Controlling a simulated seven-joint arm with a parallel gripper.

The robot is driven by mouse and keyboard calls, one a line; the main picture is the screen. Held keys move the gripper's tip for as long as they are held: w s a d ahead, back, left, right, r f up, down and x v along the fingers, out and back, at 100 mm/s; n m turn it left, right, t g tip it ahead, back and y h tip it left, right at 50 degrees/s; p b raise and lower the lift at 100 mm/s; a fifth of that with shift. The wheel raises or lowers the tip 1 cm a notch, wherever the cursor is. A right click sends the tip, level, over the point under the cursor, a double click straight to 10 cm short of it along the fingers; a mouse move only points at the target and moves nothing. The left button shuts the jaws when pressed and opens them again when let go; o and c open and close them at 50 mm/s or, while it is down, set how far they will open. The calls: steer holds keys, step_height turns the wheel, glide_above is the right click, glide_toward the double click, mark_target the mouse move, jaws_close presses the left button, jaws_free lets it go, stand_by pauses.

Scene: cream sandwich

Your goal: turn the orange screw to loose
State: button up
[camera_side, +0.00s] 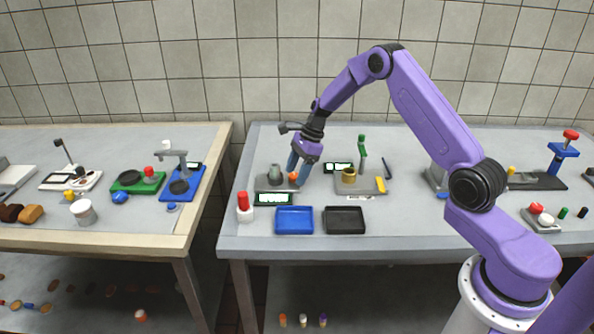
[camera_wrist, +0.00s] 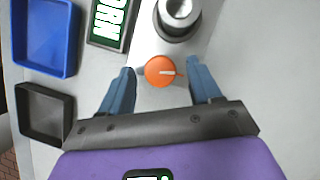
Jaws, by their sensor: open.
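In the side view the orange screw (camera_side: 293,176) shows just below my gripper (camera_side: 299,172). My gripper is open, and in the wrist view its two blue fingers (camera_wrist: 160,76) stand on either side of the screw, with gaps on both sides. The grey device base (camera_side: 268,184) is partly hidden by the fingers in the side view.
A blue tray (camera_side: 294,232) and a black tray (camera_side: 345,232) lie at the table's front. A labelled display (camera_side: 273,199) is in front of the device. A red-capped bottle (camera_side: 244,207) stands left. A stand with a green lever (camera_side: 362,150) is to the right.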

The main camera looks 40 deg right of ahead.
steer(key=c, duration=1)
steer(key=shift+w+n+g, duration=0.1)
steer(key=shift+n+g, duration=0.5)
steer(key=shift+n, duration=1)
steer(key=shift+c, duration=0.2)
steer(key=o, duration=1)
steer(key=shift+o, duration=0.2)
steer(key=v, duration=1.7)
steer(key=shift+d+r, duration=0.15)
steer(key=shift+d, duration=0.2)
